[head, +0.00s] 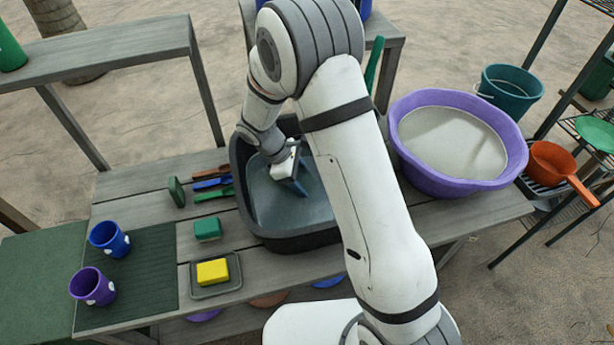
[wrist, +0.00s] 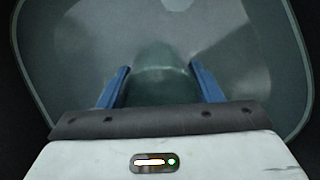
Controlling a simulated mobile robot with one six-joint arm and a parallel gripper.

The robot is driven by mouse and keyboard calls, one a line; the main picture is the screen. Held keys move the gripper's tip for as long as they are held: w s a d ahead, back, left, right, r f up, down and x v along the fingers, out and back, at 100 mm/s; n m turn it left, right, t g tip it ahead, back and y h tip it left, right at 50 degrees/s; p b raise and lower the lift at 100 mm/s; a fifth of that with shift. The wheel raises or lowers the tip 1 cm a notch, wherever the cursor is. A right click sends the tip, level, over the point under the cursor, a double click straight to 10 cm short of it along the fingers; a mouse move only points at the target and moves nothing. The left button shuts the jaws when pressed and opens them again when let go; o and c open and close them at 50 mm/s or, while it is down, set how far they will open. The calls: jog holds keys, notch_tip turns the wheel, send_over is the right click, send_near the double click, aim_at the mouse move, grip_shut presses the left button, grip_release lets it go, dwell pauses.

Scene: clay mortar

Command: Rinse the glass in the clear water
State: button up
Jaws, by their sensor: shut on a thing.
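My gripper (head: 294,186) reaches down into a dark grey tub (head: 243,190) at the middle of the table. In the wrist view its two blue fingers (wrist: 160,85) are shut on a greenish, see-through glass (wrist: 160,68). The glass is low inside the tub and hard to make out in the head view. The tub holds a clear, blue-grey liquid (head: 268,207); how deep the glass sits in it I cannot tell. A purple basin (head: 410,172) to the right holds a pale, cloudy grey liquid (head: 455,143).
A blue cup (head: 108,240) and a purple cup (head: 92,286) are on a dark ribbed mat (head: 150,265) at the left. A yellow sponge (head: 212,272), a green block (head: 207,229) and several brushes lie left of the tub. An orange pan (head: 555,163) is at the right.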

jog(key=shift+a, duration=0.3)
jog(key=shift+w+d, duration=0.25)
jog(key=shift+d, duration=1)
jog(key=shift+s+a, duration=0.15)
jog(key=shift+a, duration=0.5)
jog(key=shift+s+a, duration=0.15)
jog(key=shift+a, duration=0.45)
jog(key=shift+w+d, duration=0.15)
jog(key=shift+d, duration=0.5)
notch_tip(320, 180, up, 20)
jog(key=p, duration=1.4)
jog(key=shift+f, duration=0.15)
